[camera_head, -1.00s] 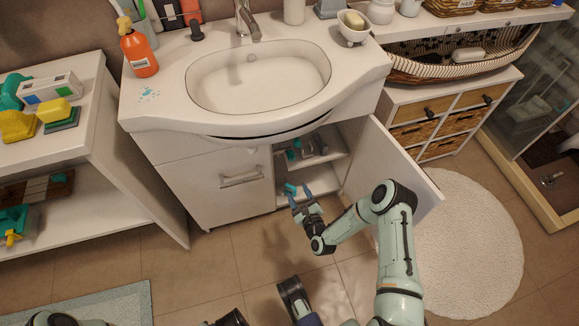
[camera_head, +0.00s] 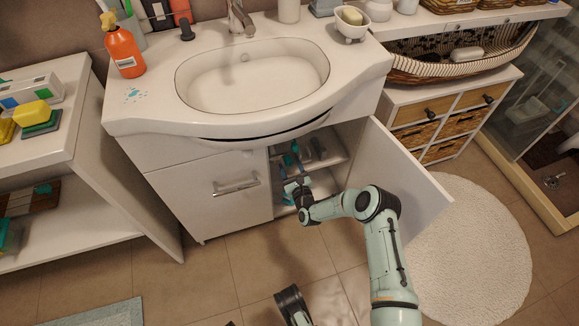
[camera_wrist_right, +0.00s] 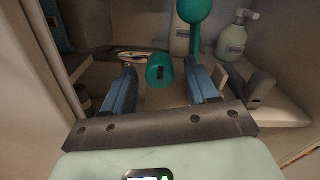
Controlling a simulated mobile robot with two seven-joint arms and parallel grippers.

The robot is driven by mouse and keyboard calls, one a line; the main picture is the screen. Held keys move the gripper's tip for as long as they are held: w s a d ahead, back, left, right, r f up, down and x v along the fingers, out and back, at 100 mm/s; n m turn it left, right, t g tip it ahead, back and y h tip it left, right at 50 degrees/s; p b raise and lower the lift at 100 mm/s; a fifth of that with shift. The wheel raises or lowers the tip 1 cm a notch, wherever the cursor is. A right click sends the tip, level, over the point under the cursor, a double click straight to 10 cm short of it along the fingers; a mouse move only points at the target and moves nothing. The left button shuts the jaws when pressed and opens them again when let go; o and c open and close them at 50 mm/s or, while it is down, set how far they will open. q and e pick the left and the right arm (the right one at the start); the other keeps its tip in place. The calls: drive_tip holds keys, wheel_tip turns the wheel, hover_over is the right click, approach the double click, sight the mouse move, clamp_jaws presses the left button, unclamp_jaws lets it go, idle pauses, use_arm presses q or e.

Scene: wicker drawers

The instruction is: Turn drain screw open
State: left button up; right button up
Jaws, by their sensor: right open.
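In the right wrist view, a teal cylindrical screw (camera_wrist_right: 159,71) with a dark slot in its face sits inside the cabinet, below a teal rounded pipe piece (camera_wrist_right: 194,14). My right gripper (camera_wrist_right: 163,84) is open, with one blue finger on each side of the screw. I cannot tell whether the fingers touch it. In the head view, my right gripper (camera_head: 288,167) reaches into the open cabinet under the sink (camera_head: 252,80). The screw is hard to make out there.
A white shelf unit (camera_head: 75,150) stands left, and a round rug (camera_head: 470,250) lies right.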

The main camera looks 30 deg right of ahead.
use_arm(q)
drive_tip(key=shift+s+f, duration=0.1)
drive_tip(key=shift+s, duration=0.25)
use_arm(e)
drive_tip(key=shift+w+d, duration=0.1)
drive_tip(key=shift+w, duration=0.35)
drive_tip(key=shift+c, duration=0.3)
drive_tip(key=c, duration=1)
